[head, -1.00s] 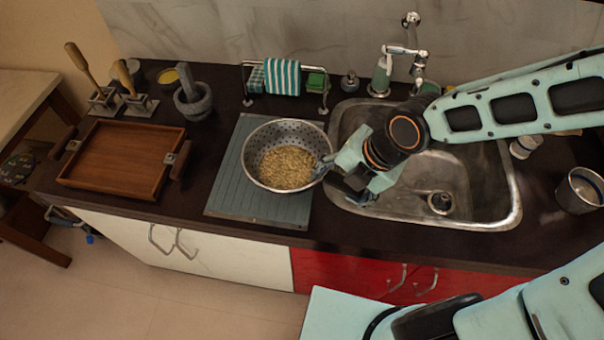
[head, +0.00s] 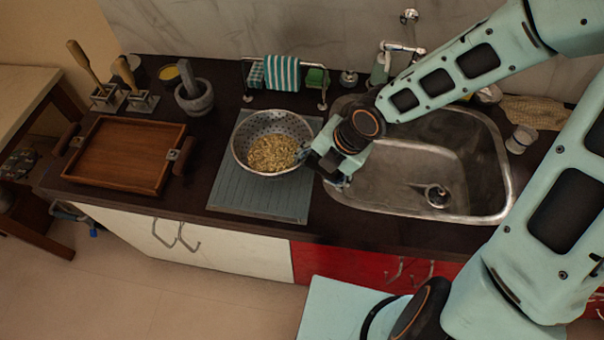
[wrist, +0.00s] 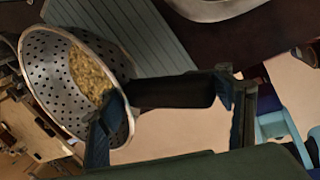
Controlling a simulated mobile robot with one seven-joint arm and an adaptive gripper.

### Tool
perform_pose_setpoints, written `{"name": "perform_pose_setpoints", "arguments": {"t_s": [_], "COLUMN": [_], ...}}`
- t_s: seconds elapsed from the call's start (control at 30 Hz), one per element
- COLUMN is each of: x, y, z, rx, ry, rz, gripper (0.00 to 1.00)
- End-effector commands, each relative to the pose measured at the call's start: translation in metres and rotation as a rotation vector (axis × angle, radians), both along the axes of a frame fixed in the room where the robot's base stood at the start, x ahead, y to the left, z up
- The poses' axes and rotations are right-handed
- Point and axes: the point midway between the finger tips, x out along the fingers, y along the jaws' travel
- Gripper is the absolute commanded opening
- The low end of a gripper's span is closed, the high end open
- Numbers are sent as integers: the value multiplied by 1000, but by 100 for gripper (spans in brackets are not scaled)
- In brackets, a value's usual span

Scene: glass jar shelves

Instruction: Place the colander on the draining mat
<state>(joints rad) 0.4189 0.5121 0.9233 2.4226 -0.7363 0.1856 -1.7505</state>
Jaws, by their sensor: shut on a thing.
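The colander (head: 243,150) is a perforated metal bowl with a pale grainy heap (head: 274,154) inside. In the head view it is over the back half of the grey ribbed draining mat (head: 257,199), left of the sink. My gripper (head: 311,160) is at the colander's right side. In the wrist view, the fingers are shut on its black handle (wrist: 170,92), and the bowl (wrist: 50,75) lies to the left. The mat (wrist: 125,28) shows behind the bowl there. Whether the colander's base touches the mat is hidden.
The sink (head: 403,185) is right of the mat. A wooden tray (head: 125,157) stands left of it. A mortar (head: 195,98) and a towel rack (head: 326,92) with a striped cloth (head: 283,73) stand behind. The front strip of the mat is bare.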

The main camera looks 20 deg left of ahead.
Motion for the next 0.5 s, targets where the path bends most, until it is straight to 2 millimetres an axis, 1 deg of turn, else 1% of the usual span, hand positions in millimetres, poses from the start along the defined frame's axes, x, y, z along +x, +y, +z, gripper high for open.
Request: {"name": "perform_pose_setpoints", "arguments": {"t_s": [0.03,0.1,0.3,0.5], "x": [3,8,20,28], "y": [6,13,30,38], "z": [-4,-18,-43,-54], "rx": [1,3,1,1], "ry": [-3,-2,-1,-2], "rz": [6,5,5,2], "gripper": [18,18,18,18]}}
